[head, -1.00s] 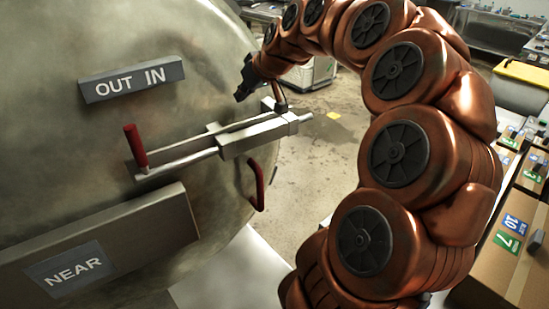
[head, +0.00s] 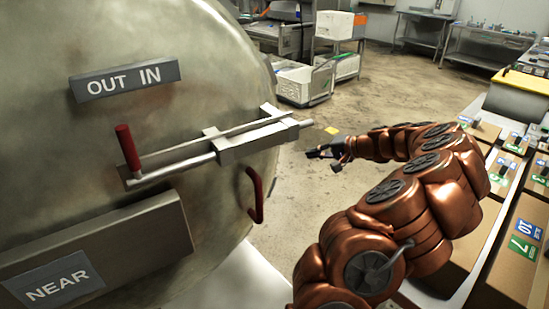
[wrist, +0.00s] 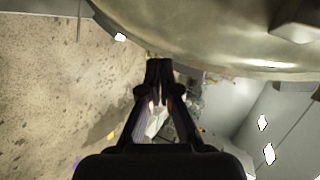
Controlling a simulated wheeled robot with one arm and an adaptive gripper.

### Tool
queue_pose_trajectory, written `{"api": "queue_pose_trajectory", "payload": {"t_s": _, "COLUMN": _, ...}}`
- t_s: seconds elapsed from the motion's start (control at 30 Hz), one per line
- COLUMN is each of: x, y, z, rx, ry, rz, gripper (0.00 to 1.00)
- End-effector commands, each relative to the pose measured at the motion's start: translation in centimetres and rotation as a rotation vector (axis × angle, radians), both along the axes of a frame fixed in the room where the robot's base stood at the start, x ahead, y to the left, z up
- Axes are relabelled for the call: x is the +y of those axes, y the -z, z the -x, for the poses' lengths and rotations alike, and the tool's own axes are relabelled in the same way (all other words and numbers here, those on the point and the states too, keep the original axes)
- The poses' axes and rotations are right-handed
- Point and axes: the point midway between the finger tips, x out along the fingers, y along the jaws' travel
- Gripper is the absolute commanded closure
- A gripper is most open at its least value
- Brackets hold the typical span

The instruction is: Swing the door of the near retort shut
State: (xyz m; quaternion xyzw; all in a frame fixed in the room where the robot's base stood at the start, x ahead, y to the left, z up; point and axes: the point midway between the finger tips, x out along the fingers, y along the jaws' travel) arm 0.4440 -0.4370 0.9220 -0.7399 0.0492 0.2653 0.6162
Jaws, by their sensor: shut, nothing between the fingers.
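The near retort's door (head: 60,130) fills the left of the head view as a large round steel face. It carries a NEAR plate (head: 52,283), an OUT IN plate (head: 125,81), a sliding bolt (head: 240,139) with a red-handled lever (head: 128,147), and a red pull handle (head: 255,195) near its right edge. My gripper (head: 318,153) is shut and empty, to the right of the bolt end and apart from it. In the wrist view my gripper (wrist: 159,68) points toward the curved steel rim (wrist: 215,55). Whether the door is fully closed cannot be told.
Cartons with numbered labels (head: 525,225) stand on a table at the right. White bins (head: 305,82) and steel tables (head: 485,45) stand at the back. A yellow patch (head: 331,131) lies on the open concrete floor (head: 375,95).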

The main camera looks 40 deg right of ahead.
Motion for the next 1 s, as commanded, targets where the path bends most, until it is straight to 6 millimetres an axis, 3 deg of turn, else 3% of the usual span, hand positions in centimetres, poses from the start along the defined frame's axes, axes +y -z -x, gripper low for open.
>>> {"api": "queue_pose_trajectory", "payload": {"t_s": 0.13, "x": 0.6, "y": 1.1, "z": 0.5, "rx": 0.004, "ry": 0.015, "rz": -0.1, "gripper": 1.0}}
{"api": "queue_pose_trajectory", "payload": {"t_s": 0.27, "x": 0.9, "y": 1.6, "z": -0.3, "rx": 0.005, "ry": 0.016, "rz": -0.11, "gripper": 1.0}}
{"api": "queue_pose_trajectory", "payload": {"t_s": 0.8, "x": 3.7, "y": 5.4, "z": -8.1, "rx": 0.006, "ry": 0.012, "rz": -0.109, "gripper": 1.0}}
{"api": "queue_pose_trajectory", "payload": {"t_s": 1.0, "x": 4.4, "y": 4.9, "z": -10.6, "rx": 0.005, "ry": 0.015, "rz": -0.103, "gripper": 1.0}}
